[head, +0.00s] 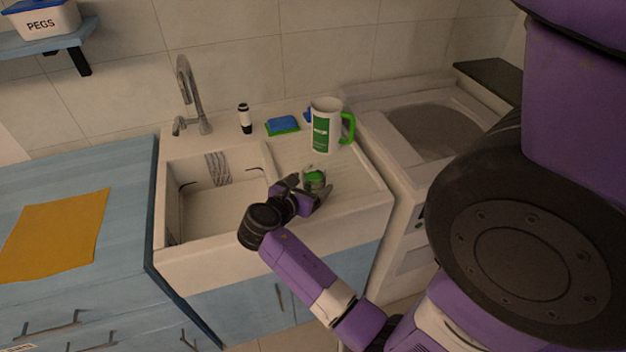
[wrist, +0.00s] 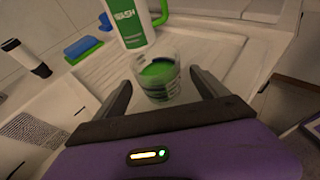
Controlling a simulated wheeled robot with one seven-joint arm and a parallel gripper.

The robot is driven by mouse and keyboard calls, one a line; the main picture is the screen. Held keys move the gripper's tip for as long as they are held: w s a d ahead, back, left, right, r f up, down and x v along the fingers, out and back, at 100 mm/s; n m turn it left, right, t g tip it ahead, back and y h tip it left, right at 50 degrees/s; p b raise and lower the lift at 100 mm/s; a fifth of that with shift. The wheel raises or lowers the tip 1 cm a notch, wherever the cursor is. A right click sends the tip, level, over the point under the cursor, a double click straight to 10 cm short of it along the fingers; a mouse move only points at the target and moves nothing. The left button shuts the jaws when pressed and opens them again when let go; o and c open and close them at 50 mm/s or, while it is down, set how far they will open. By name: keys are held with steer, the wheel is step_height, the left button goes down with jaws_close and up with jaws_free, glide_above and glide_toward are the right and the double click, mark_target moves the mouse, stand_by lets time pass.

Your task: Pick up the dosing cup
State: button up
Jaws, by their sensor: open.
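The dosing cup (head: 315,179) is a small clear cup with green inside it, standing on the ribbed drainboard of the sink. In the wrist view the cup (wrist: 158,78) sits upright between the two dark fingers of my gripper (wrist: 162,92). A gap shows between the cup and the right finger; on the left the finger is close to the cup, and I cannot tell if it touches. In the head view my gripper (head: 308,190) is at the cup, open, with part of the cup hidden by the fingers.
A white and green jug (head: 326,126) with a green handle stands just behind the cup. A blue and green sponge (head: 283,125) and a small black and white bottle (head: 245,118) are along the back. The sink basin (head: 225,205) and tap (head: 188,95) are to the left.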

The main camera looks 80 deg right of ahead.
mark_target(310, 185)
steer(key=shift+x, duration=1.55)
steer(key=shift+f, duration=0.15)
steer(key=shift+c, duration=0.2)
steer(key=c, duration=1.4)
steer(key=shift+c, duration=1.1)
steer(key=shift+r, duration=0.2)
